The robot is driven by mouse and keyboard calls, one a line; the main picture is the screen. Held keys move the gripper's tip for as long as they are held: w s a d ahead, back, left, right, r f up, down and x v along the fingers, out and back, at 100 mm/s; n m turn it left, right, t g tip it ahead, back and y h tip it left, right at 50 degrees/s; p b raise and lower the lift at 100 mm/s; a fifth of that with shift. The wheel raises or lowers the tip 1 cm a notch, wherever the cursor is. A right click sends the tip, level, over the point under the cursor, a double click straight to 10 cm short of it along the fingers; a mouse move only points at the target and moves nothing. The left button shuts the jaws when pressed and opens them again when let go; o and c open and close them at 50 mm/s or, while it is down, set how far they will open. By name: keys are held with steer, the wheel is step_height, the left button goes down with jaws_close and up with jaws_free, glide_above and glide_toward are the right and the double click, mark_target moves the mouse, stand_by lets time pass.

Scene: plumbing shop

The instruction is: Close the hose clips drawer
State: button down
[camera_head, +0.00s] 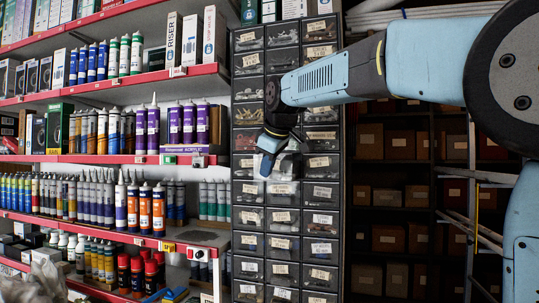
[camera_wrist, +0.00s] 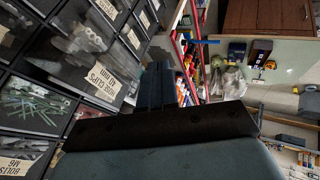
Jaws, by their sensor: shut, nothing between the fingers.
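The hose clips drawer (camera_wrist: 78,62) is in the wrist view at left, a dark drawer with a see-through front and a white label reading "HOSE CLIPS". Pale metal pieces show inside it. How far it stands out from the cabinet is hard to tell. My gripper (camera_wrist: 157,75) is shut and empty, just right of that drawer's label in the picture. Contact with the drawer cannot be told.
Other labelled drawers, such as the bolts drawer (camera_wrist: 25,150), surround it. Red-edged shelves (camera_head: 120,158) packed with tubes and cartridges stand close on the left. A dark rack with brown boxes (camera_head: 390,240) is on the right, behind my arm.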

mark_target(280, 166)
steer(key=shift+w+d+f, duration=0.2)
steer(key=shift+w, duration=0.55)
steer(key=shift+w+d+f, duration=0.2)
steer(key=shift+w, duration=0.6)
steer(key=shift+w+d+f, duration=0.2)
steer(key=shift+w, duration=0.55)
